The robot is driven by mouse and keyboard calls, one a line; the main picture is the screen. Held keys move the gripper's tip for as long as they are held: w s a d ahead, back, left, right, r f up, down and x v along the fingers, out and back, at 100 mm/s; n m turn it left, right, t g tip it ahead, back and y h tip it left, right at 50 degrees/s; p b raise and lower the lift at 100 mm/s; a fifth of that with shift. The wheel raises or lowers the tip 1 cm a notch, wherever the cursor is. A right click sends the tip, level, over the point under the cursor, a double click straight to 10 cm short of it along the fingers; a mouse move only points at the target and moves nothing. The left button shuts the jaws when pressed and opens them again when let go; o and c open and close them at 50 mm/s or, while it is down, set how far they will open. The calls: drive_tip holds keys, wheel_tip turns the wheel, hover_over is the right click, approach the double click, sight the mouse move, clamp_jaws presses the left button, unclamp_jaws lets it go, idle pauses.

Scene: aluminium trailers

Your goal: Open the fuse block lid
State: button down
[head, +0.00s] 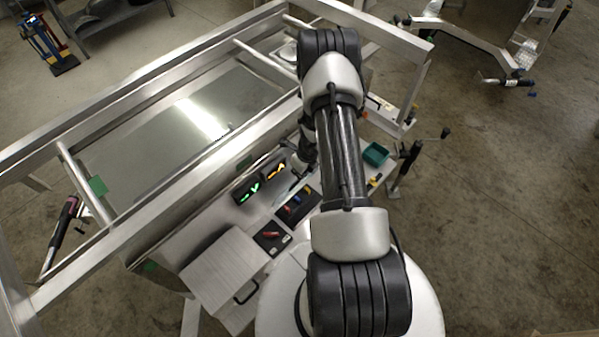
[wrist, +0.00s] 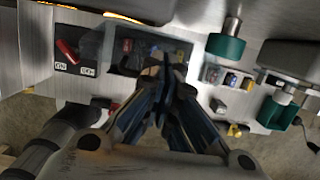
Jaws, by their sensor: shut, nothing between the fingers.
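A dark panel (head: 297,204) with small red, blue and yellow parts lies on the bench in the head view. In the wrist view a dark block (wrist: 178,47) sits just beyond my fingertips, with a smoky see-through piece (wrist: 98,46) at its left. I cannot tell whether this piece is the fuse block lid or how far it is open. A small pale unit with coloured inserts (wrist: 226,78) sits to the right. My gripper (wrist: 165,73) is shut and empty, its tips close to the dark block's lower edge. Contact is unclear.
A red-handled switch panel (wrist: 74,55) is left of the block. Teal-collared fittings (wrist: 226,46) stand to the right. Two lit displays (head: 262,183), a metal box with a handle (head: 224,271) and a teal tray (head: 376,154) are around the bench beside the aluminium frame (head: 165,215).

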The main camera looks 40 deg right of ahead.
drive_tip(key=v, duration=1.2)
drive_tip(key=s+f+t+b, duration=0.1)
drive_tip(key=s+f+b, duration=0.4)
drive_tip(key=s+b, duration=0.75)
drive_tip(key=w+f+b, duration=0.8)
drive_tip(key=w+f, duration=0.1)
drive_tip(key=w, duration=0.1)
drive_tip(key=shift+w+a, duration=0.15)
drive_tip(key=shift+w, duration=0.05)
